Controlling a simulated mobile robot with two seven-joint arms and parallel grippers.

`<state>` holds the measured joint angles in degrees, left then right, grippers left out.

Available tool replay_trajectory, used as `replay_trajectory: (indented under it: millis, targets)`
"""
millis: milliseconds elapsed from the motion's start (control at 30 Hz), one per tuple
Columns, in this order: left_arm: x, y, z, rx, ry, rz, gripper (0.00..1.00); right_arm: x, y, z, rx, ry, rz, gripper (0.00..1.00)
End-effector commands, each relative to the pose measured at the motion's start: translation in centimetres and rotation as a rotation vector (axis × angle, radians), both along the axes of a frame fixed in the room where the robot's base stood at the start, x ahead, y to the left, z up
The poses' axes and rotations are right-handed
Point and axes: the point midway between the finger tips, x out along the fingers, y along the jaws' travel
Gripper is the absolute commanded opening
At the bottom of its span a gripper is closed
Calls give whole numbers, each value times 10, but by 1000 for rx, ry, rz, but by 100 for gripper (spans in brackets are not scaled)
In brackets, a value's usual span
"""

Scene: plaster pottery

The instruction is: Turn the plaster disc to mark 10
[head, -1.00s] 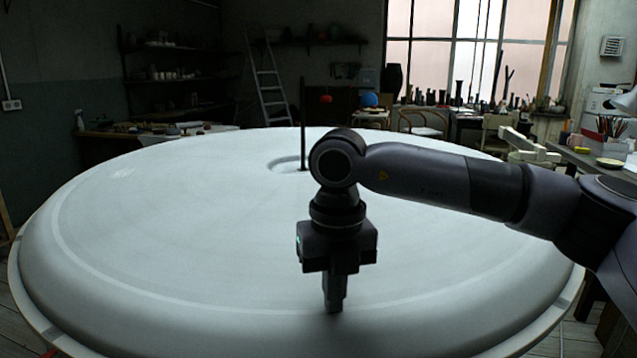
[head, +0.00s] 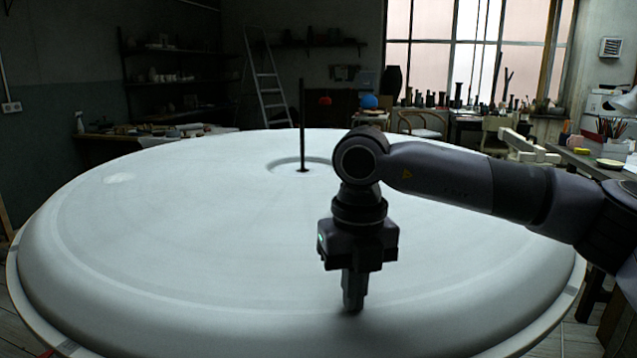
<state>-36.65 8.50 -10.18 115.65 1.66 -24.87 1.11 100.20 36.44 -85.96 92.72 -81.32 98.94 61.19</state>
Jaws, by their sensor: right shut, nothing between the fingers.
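The large white plaster disc (head: 190,235) fills the lower part of the head view, with a raised rounded rim and a recessed hub around a thin dark upright rod (head: 302,125). A small pale patch (head: 119,178) shows on its far left surface. No number marks can be read. My right gripper (head: 353,306) points down, shut and empty, its fingertips at the near front part of the disc. I cannot tell whether they touch it. My left gripper is not in view.
A pale outer edge (head: 30,313) runs around the disc. Behind it stand a cluttered bench (head: 150,133), a stepladder (head: 266,85) and a chair (head: 422,122). A worktop with pencils (head: 606,128) is at the right. The disc's left half is clear.

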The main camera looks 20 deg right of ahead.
Motion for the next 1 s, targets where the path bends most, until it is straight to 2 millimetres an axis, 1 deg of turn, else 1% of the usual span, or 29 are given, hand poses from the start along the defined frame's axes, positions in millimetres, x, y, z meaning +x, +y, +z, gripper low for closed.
replay_trajectory:
  millis: [33,267,1000]
  targets:
    - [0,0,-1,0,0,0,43,-2,-2,-9,-12,17,2,0]
    - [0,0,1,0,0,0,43,-2,-4,-6,-16,18,0,0]
    - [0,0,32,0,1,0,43,-1,-3,43,-10,10,-3,0]
